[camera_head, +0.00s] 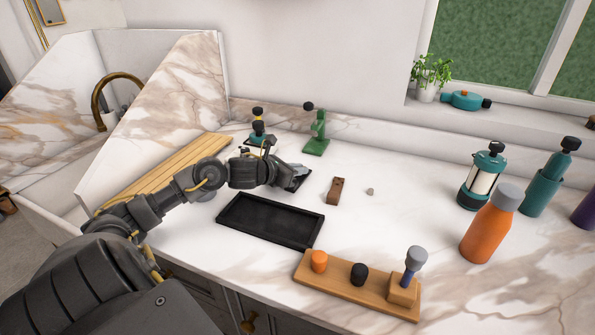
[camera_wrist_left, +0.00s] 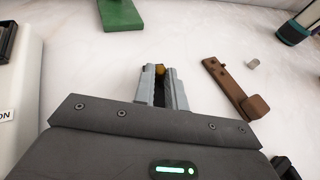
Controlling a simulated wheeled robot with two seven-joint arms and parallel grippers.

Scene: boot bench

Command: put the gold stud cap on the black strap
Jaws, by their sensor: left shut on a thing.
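My left gripper (camera_head: 300,178) is low over the counter, left of the brown strap. In the left wrist view its two grey fingers (camera_wrist_left: 161,88) are shut on a small gold piece, the gold stud cap (camera_wrist_left: 160,69), near the tips. A narrow black strip, which looks like the black strap (camera_wrist_left: 158,92), shows between the fingers below the gold piece. I cannot tell if the cap touches it. In the head view my gripper hides the cap, and I cannot make out the black strap there. My right gripper is not in view.
The brown strap (camera_head: 336,190) and a small grey piece (camera_head: 370,191) lie right of the gripper. An empty-looking black tray (camera_head: 270,238) lies in front. A green press (camera_head: 317,137) stands behind. A wooden block holder (camera_head: 335,286) and orange bottle (camera_head: 490,225) stand at right.

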